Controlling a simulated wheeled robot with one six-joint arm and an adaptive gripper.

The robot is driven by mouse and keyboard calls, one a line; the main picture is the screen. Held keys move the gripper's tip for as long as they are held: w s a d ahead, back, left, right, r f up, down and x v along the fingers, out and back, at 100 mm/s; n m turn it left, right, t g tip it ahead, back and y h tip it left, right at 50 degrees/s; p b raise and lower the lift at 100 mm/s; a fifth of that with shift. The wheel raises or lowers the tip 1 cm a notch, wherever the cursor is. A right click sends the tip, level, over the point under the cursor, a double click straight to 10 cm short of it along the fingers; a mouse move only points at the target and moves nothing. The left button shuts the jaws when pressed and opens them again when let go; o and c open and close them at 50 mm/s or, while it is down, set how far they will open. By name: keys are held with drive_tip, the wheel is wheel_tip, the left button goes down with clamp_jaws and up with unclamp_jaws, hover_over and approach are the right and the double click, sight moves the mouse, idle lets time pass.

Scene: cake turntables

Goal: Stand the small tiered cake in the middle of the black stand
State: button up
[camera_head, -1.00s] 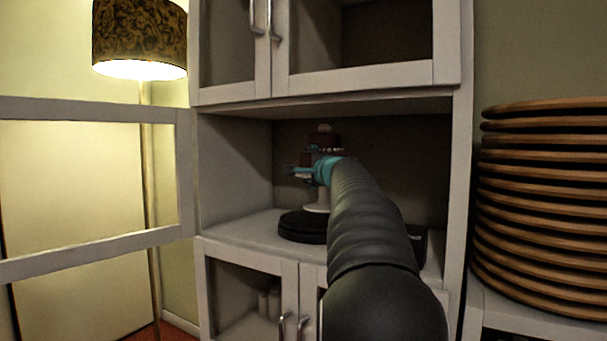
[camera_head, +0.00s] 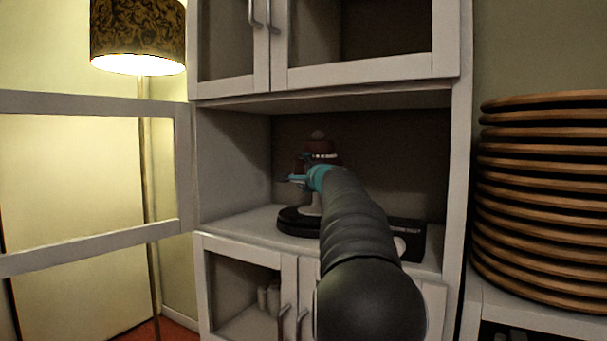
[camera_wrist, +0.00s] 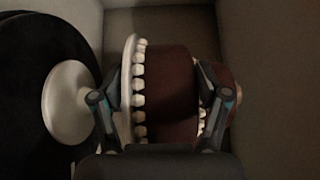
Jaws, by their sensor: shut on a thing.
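The small tiered cake (camera_head: 320,157) is brown with white cream dots and sits on a white footed plate. It is upright in the head view, over the black stand (camera_head: 288,229), a round disc in the cabinet niche. My gripper (camera_head: 304,181) is shut on the cake, with one finger on each side of the wide tier in the wrist view (camera_wrist: 160,100). There the cake (camera_wrist: 172,85) lies sideways in the picture, and its white foot (camera_wrist: 62,100) overlaps the black stand (camera_wrist: 20,75). I cannot tell whether the foot touches the stand. My arm hides the stand's right part.
A dark box (camera_head: 412,240) with a white round mark is right of the stand, partly behind my arm. The niche has walls on both sides and a shelf above. An open door (camera_head: 95,238) extends left. Stacked wooden discs (camera_head: 540,200) are at right.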

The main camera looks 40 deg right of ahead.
drive_tip(key=o, duration=1.8)
drive_tip(key=shift+f, duration=0.15)
drive_tip(key=shift+c, duration=0.2)
drive_tip(key=shift+r, duration=0.2)
drive_tip(key=shift+s+a+f, duration=0.1)
drive_tip(key=shift+s, duration=0.25)
drive_tip(key=b+v, duration=0.3)
drive_tip(key=v, duration=0.8)
drive_tip(key=shift+s, duration=0.2)
